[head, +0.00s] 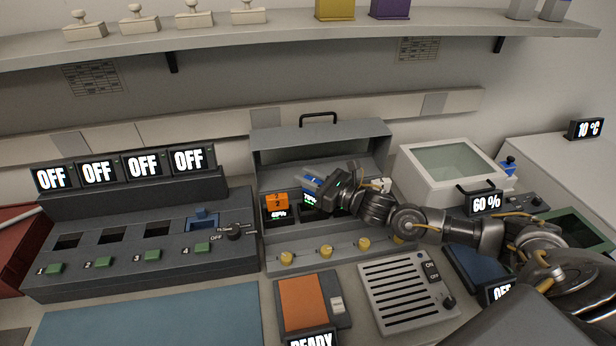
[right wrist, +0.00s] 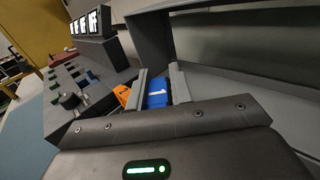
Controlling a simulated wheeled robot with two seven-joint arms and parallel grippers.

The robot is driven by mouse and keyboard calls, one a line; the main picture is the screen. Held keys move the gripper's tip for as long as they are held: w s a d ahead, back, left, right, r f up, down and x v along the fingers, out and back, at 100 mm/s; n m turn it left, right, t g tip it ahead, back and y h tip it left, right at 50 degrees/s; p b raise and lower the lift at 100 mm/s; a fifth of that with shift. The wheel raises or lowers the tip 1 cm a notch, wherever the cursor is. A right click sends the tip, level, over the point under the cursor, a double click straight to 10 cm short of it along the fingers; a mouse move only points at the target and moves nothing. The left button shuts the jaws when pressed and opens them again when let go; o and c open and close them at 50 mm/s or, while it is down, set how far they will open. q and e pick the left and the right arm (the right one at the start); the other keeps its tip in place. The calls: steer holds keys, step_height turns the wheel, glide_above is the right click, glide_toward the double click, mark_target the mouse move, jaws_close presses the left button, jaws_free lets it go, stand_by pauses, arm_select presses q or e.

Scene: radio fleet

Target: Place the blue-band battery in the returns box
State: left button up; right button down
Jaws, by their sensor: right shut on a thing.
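My right gripper (head: 311,183) reaches in from the right over the open grey case (head: 320,130). It is shut on a blue battery (right wrist: 157,95), whose blue face with a white mark shows between the fingers in the right wrist view. In the head view only a little of it shows beside the fingers; I cannot tell whether it is clear of its slot. An orange battery (head: 277,203) sits just left of it in the case, and also shows in the right wrist view (right wrist: 122,95). No box is clearly marked as the returns box. My left gripper is not in view.
A console (head: 140,262) with numbered slots stands left, with a blue piece (head: 203,216) in slot 4. A red box (head: 14,240) is at the far left and a green-lined bin (head: 578,232) at the far right. A shelf (head: 290,36) overhangs the back.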

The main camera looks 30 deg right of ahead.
steer(key=shift+f, duration=0.15)
steer(key=c, duration=1.7)
jaws_free()
steer(key=shift+f, duration=0.1)
steer(key=o, duration=0.4)
steer(key=shift+o, duration=0.2)
